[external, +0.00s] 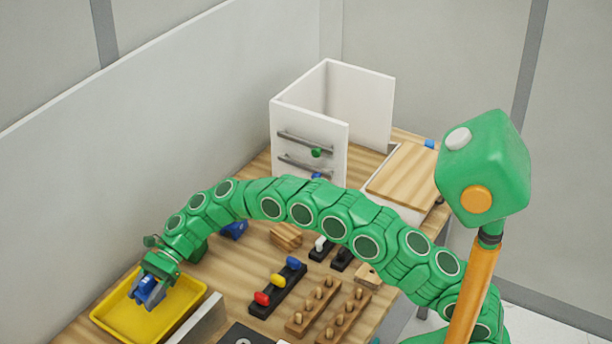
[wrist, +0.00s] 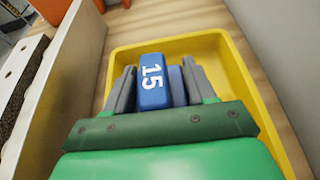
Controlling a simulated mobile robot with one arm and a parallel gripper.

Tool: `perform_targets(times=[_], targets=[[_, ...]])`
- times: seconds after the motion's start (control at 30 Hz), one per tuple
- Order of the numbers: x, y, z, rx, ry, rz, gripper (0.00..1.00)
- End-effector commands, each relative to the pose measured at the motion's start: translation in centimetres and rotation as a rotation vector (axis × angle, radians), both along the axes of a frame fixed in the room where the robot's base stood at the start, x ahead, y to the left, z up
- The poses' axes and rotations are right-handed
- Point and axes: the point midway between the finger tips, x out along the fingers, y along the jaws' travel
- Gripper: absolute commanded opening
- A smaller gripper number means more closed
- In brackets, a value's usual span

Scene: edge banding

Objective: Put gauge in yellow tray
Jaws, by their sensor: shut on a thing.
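My gripper (external: 148,290) is at the end of my green arm, at the lower left of the external view, over the yellow tray (external: 185,305). It is shut on a small blue gauge (external: 147,281). In the wrist view the blue gauge (wrist: 152,82) shows a white "15" and sits between the grey fingers of my gripper (wrist: 160,88). The yellow tray (wrist: 262,95) surrounds it there, with bare floor around the gauge. I cannot tell whether the gauge touches the tray's floor.
A pale upright panel (external: 203,318) stands right beside the tray. A dark rack with red, yellow and blue knobs (external: 278,285) and wooden peg racks (external: 315,308) lie to the right. A blue object (external: 234,230) and a wooden block (external: 286,236) lie behind. A white cabinet (external: 310,125) stands at the back.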

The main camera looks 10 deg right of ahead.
Motion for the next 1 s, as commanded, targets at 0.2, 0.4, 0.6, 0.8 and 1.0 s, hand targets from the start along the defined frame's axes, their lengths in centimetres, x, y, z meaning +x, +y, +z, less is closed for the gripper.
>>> perform_targets(times=[0.2,0.4,0.6,0.8,1.0], targets=[[0.3,0.7,-0.8,0.000,0.000,-0.001,0.20],[0.4,1.0,-1.1,0.002,-0.002,0.000,0.20],[0.6,1.3,-3.4,0.000,0.000,-0.002,0.20],[0.6,1.3,-4.8,0.000,-0.001,-0.001,0.20],[0.6,1.3,-4.7,0.000,-0.002,-0.001,0.20]])
